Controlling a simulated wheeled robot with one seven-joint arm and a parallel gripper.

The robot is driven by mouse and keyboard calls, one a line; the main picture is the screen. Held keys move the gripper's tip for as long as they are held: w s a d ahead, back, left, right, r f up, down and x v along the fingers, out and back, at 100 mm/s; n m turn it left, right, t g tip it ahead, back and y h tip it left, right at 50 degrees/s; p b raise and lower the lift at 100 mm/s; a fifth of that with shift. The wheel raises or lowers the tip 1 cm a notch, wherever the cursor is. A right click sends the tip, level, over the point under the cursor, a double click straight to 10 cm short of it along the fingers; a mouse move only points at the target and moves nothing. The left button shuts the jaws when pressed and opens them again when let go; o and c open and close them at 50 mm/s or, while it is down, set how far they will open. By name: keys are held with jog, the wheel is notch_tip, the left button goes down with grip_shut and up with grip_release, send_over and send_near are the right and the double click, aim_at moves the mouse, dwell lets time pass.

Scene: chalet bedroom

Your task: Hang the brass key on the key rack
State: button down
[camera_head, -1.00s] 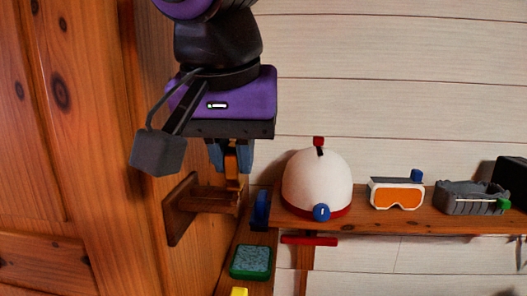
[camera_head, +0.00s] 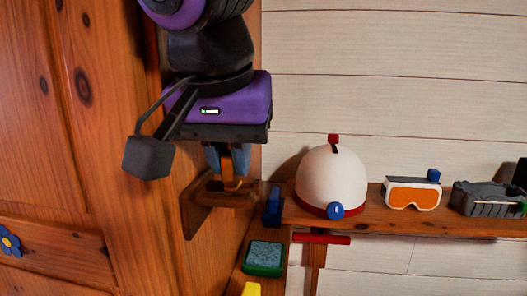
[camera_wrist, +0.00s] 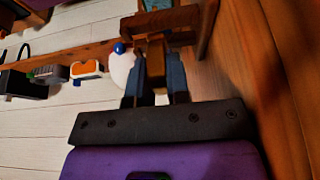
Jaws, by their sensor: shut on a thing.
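My gripper (camera_head: 228,164) points down with its two blue-grey fingers shut on the brass key (camera_head: 229,183). The key hangs below the fingertips, its lower end overlapping the wooden key rack (camera_head: 194,213) in the head view. I cannot tell whether it touches the rack or is on a peg. The rack is a brown plate with bars sticking out, mounted low on the wood at left. In the wrist view, the key (camera_wrist: 156,52) lies between the fingers (camera_wrist: 155,75), right in front of the rack (camera_wrist: 205,30). The key's far end is hard to make out there.
A shelf (camera_head: 385,217) runs right from the rack, with a blue object (camera_head: 273,207), a white domed helmet (camera_head: 330,178), orange goggles (camera_head: 412,194) and a grey item (camera_head: 487,198). A green-framed block (camera_head: 264,257) sits nearer. Wood panelling (camera_head: 60,140) closes the left side.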

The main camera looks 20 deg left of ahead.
jog(key=c, duration=1)
grip_release()
jog(key=v, duration=1)
jog(key=w+d+f, duration=0.2)
jog(key=w+d, duration=0.1)
jog(key=d, duration=0.5)
jog(key=w+d+f, duration=0.2)
jog(key=w+d, duration=0.1)
jog(key=d, duration=0.4)
jog(key=w+d+f, duration=0.2)
jog(key=w+d, duration=0.2)
jog(key=d, duration=0.4)
jog(key=shift+m+t, duration=0.4)
jog(key=shift+m, duration=0.2)
jog(key=s+d+f, duration=0.2)
jog(key=d+f, duration=0.2)
jog(key=d, duration=0.2)
jog(key=s+d+f, duration=0.2)
jog(key=d+f, duration=0.2)
jog(key=d, duration=0.3)
jog(key=s+d+f, duration=0.2)
jog(key=d+f, duration=0.2)
jog(key=d, duration=0.3)
jog(key=shift+s+d+f, duration=0.1)
jog(key=shift+s+d, duration=0.05)
jog(key=shift+s, duration=0.05)
